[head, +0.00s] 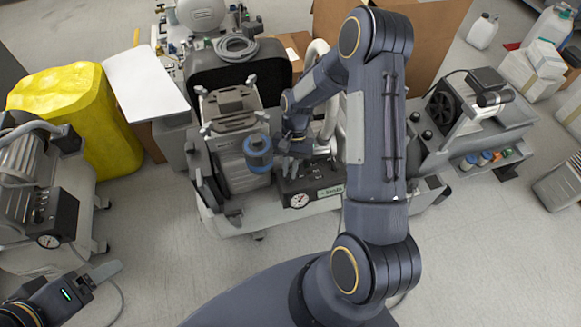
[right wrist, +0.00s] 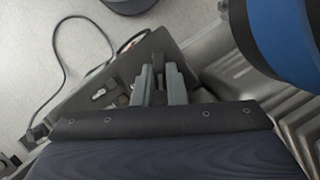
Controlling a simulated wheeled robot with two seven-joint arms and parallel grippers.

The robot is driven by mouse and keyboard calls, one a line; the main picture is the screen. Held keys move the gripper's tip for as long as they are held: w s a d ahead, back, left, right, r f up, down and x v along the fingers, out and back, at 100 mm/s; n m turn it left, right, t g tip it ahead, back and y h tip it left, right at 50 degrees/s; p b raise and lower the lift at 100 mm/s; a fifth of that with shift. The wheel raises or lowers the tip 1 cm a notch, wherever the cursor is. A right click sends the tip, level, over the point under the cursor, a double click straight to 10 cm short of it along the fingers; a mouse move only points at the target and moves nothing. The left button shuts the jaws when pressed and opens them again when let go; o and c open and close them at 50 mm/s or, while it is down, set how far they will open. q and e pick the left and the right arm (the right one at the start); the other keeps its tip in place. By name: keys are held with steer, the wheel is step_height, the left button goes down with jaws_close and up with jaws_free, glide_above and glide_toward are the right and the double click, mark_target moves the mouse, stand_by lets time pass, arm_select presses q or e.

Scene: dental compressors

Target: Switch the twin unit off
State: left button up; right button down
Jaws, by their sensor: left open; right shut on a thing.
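The middle compressor unit (head: 240,165) stands on a grey wheeled base, with ribbed grey housings and a blue-banded cylinder (head: 258,152). Its dark control panel (head: 318,182) carries a round gauge (head: 299,200) and a green label. My right gripper (head: 287,166) reaches down to the panel's left part. In the right wrist view its two grey fingers (right wrist: 159,80) are shut on a small dark switch part (right wrist: 158,62) at the panel. The fingers mostly hide that part, and its position cannot be told. My left gripper (head: 98,279) is open and empty, low at the left, away from the units.
A grey unit with a fan (head: 445,108) stands at the right. Cardboard boxes (head: 425,45) are behind. The floor in front is clear. The blue-banded cylinder (right wrist: 275,40) is close to my right gripper.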

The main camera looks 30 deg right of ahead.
stand_by(0.4)
steer(key=c, duration=1.5)
jaws_free()
steer(key=shift+o, duration=0.2)
steer(key=p+v, duration=0.1)
steer(key=v, duration=0.6)
steer(key=shift+r, duration=0.4)
steer(key=shift+w+d, duration=0.1)
steer(key=shift+w, duration=0.05)
